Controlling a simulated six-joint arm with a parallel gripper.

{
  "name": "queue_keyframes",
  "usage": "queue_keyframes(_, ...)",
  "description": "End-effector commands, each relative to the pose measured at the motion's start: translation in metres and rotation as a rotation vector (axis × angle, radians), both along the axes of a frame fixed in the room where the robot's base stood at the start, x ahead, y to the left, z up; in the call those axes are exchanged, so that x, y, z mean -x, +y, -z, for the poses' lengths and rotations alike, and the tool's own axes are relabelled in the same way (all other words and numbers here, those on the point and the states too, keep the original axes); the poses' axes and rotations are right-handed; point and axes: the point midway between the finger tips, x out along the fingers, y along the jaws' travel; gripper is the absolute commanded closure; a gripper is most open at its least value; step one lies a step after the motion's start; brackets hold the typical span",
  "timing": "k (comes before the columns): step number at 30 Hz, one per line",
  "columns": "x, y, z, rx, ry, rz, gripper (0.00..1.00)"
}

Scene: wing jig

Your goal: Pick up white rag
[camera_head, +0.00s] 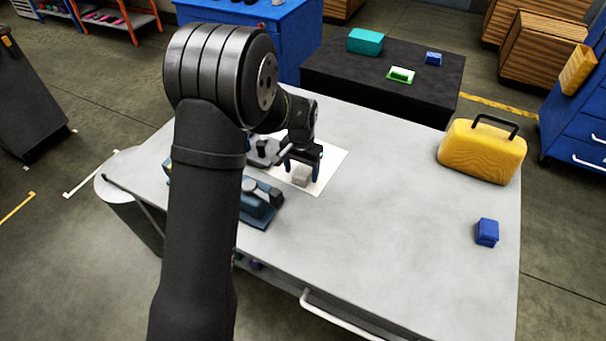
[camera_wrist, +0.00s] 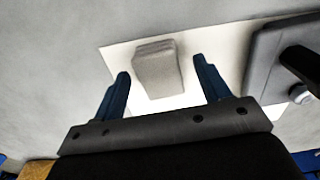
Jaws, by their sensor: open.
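The white rag (camera_head: 301,175) looks like a small pale grey-white folded block. It lies on a white sheet (camera_head: 328,163) on the grey table. My gripper (camera_head: 301,168) is over the sheet, pointing down at the rag. In the wrist view the rag (camera_wrist: 157,67) shows beyond and between the two blue fingers of my gripper (camera_wrist: 162,80). The fingers are apart, with nothing held between them. I cannot tell the exact height of the fingertips above the sheet.
A blue-grey tool (camera_head: 258,205) stands close to the left of the sheet, partly behind my arm. A yellow case (camera_head: 482,150) and a blue block (camera_head: 487,232) sit at the right of the table (camera_head: 390,220). The table's middle is clear.

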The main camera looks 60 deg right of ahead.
Motion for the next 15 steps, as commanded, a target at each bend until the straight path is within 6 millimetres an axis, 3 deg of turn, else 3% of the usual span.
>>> queue_keyframes(3, 0.0007, 0.0005, 0.0143, -0.002, 0.000, 0.000, 0.31)
queue_keyframes(10, 0.0008, 0.0003, 0.0154, 0.000, 0.000, 0.000, 0.33)
queue_keyframes(15, 0.0008, 0.0003, 0.0152, 0.000, 0.000, 0.000, 0.66)
